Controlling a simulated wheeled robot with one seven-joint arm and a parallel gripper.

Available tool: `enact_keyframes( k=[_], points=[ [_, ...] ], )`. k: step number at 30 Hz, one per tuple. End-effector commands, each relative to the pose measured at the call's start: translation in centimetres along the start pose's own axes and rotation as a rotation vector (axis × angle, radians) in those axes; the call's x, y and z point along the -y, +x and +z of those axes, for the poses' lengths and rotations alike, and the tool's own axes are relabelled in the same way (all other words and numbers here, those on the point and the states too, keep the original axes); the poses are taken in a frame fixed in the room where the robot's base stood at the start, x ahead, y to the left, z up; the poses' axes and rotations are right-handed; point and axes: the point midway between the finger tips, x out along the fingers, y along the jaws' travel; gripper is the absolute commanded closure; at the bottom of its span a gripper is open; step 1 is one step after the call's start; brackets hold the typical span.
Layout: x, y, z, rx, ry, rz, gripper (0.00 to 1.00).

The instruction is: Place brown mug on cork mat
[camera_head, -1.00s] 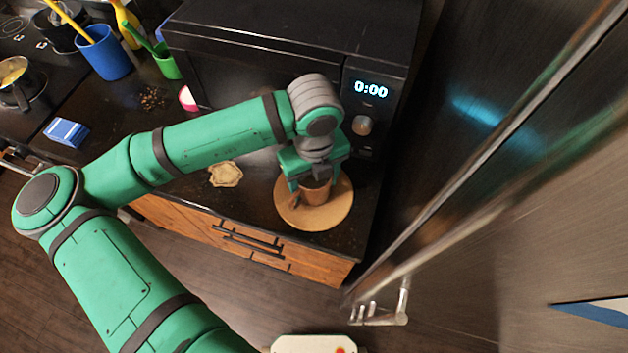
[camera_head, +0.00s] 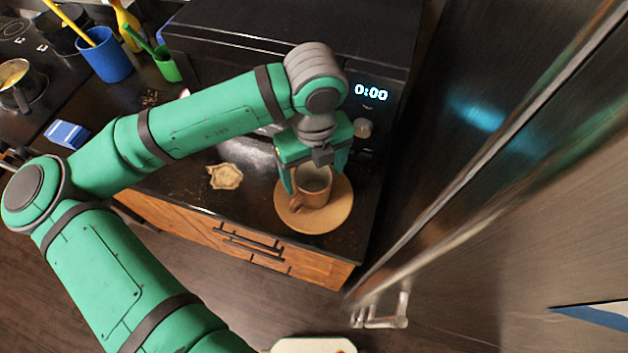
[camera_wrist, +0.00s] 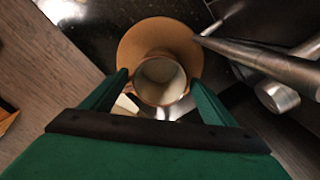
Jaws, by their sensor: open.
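The brown mug (camera_head: 315,187) stands upright on the round cork mat (camera_head: 334,215), near its middle, with its handle toward the lower left. My gripper (camera_head: 314,182) is open just above the mug, with one finger on either side of it. In the wrist view the mug (camera_wrist: 161,83) shows its pale, empty inside between the two open fingers (camera_wrist: 158,84). The cork mat (camera_wrist: 150,35) spreads out beyond it. I cannot tell whether a finger still touches the mug.
A black microwave (camera_head: 290,45) stands behind the mat. A tall steel fridge door (camera_head: 500,150) is close on the right. A small tan piece (camera_head: 225,176) lies left of the mat. A blue cup (camera_head: 107,58) and a blue-white sponge (camera_head: 67,134) are farther left.

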Motion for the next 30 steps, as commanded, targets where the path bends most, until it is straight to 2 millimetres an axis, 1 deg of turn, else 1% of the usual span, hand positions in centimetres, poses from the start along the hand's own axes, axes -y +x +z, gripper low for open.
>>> enact_keyframes(
  k=[1,3,6,9,12,17,30],
  points=[
    [0.1,-1.1,0.1,0.003,0.001,-0.001,0.20],
    [0.1,-2.5,0.1,0.003,0.001,-0.001,0.20],
    [0.1,-4.0,0.1,0.002,0.001,-0.001,0.20],
    [0.0,-5.2,0.1,0.002,-0.001,0.000,0.20],
    [-0.1,-6.0,0.1,0.000,-0.001,0.000,0.20],
    [-0.1,-6.4,0.0,0.000,-0.001,0.001,0.20],
    [0.0,-6.4,0.0,0.000,0.000,0.000,0.20]
  ],
)
